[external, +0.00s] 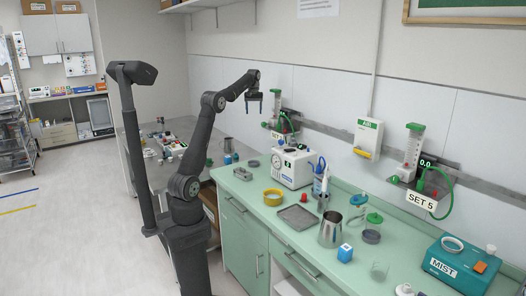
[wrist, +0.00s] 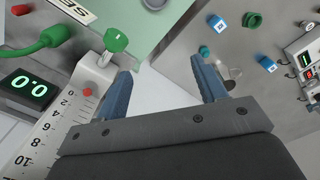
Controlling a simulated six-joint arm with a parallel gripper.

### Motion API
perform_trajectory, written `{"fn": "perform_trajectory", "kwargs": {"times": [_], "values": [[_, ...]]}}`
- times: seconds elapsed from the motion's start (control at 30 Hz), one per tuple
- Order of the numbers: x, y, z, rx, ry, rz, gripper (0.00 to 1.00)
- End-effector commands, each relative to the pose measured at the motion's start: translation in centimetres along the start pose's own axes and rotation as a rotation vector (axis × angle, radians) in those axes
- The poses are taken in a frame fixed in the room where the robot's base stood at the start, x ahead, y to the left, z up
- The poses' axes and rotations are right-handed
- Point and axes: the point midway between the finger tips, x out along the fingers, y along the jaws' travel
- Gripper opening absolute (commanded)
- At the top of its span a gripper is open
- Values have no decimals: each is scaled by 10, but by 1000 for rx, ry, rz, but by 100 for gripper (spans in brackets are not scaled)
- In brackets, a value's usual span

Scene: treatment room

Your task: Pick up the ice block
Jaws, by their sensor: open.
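No block is clearly readable as the ice block. In the external view a small blue block with white markings (external: 345,253) sits on the green counter, right of the steel jug. In the wrist view two blue blocks with pale labels, one upper (wrist: 221,22) and one lower (wrist: 267,64), lie on the grey surface at the upper right. Their lettering is too small to read. My gripper (external: 254,112) is raised above the back of the counter, pointing down. It also shows in the wrist view (wrist: 165,78), with its blue fingers apart and nothing between them.
A steel jug (external: 331,230), a yellow ring (external: 273,196), a grey tray (external: 297,217) and a white gauge unit (external: 293,166) crowd the green counter (external: 250,205). A teal MIST box (external: 459,266) stands at the right. A flowmeter (wrist: 72,110) is close beside my left finger in the wrist view.

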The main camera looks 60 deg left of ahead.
Motion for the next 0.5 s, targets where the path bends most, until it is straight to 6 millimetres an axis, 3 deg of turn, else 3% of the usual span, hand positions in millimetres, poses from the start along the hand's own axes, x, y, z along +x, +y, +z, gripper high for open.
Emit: {"fn": "perform_trajectory", "kwargs": {"times": [0.03,0.1,0.3,0.5], "values": [[1,-28,-18,-87,-1,0,65],[1,-59,-36,-191,-1,0,65],[2,-130,-68,-416,0,0,65],[3,-191,-88,-599,0,0,65]]}}
